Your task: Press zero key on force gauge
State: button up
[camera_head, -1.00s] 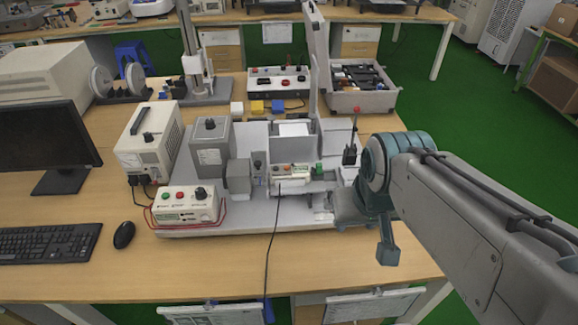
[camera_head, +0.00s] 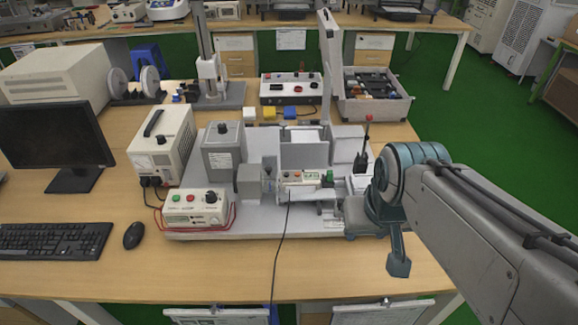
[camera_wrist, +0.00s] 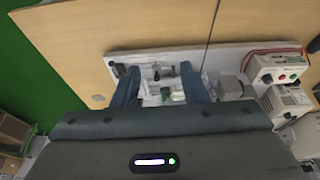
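A small panel unit with a red button and other coloured buttons (camera_head: 300,178), which looks like the force gauge, sits in the middle of the grey test rig (camera_head: 245,228). Its key labels are too small to read, so I cannot tell which key is zero. My gripper (camera_wrist: 160,68) is open in the wrist view, its two fingers apart and pointing at the rig. Small rig parts show between and beyond the fingers. In the head view my gripper comes in low from the right, beside the panel unit. I cannot tell whether it touches anything.
A white control box (camera_head: 195,208) with red and green buttons stands front left on the rig. A grey block (camera_head: 222,150) and a white instrument (camera_head: 160,145) are behind it. A thin upright with a red tip (camera_head: 368,118) rises near my arm. A cable crosses the front table.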

dwell(0.4)
grip_shut()
dwell(1.5)
